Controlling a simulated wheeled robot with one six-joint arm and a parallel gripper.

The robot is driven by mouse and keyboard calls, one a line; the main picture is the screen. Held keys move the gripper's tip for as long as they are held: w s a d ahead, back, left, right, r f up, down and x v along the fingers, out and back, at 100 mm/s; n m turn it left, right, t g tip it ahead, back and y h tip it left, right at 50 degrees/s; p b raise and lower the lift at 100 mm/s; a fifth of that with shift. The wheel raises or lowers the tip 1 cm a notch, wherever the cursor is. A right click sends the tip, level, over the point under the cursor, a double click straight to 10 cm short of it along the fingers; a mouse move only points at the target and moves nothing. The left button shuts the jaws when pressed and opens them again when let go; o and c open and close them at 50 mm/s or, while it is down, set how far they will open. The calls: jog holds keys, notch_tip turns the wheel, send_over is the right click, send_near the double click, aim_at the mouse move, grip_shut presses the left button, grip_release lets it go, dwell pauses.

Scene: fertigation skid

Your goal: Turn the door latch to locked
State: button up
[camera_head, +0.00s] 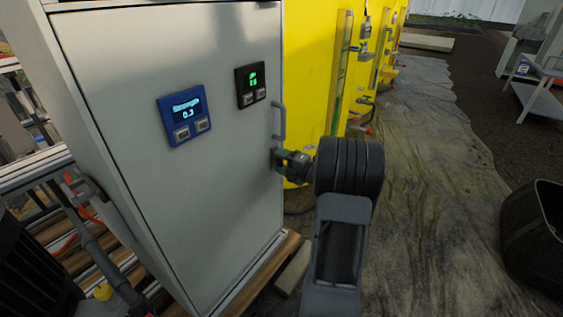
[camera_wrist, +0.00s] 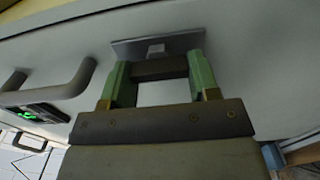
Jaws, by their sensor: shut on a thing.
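The door latch shows in the wrist view as a grey plate (camera_wrist: 150,45) with a short stem and a dark bar handle (camera_wrist: 160,69) on the cabinet door. My gripper (camera_wrist: 161,76) has its green fingers at the two ends of the bar and is shut on it. In the head view, my gripper (camera_head: 284,161) reaches the right edge of the pale grey door (camera_head: 225,190), just below the door's pull handle (camera_head: 279,121). The gripper and wrist hide most of the latch there. I cannot tell whether the latch is locked. The door looks closed.
A blue display (camera_head: 183,115) and a black display (camera_head: 251,84) are on the door. A dark bin (camera_head: 535,235) is at the right. Pipes (camera_head: 95,245) lie at the left. The covered ground (camera_head: 430,180) to the right is mostly clear.

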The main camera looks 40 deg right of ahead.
jog(key=o, duration=0.9)
jog(key=p+v, duration=0.4)
jog(key=v, duration=1)
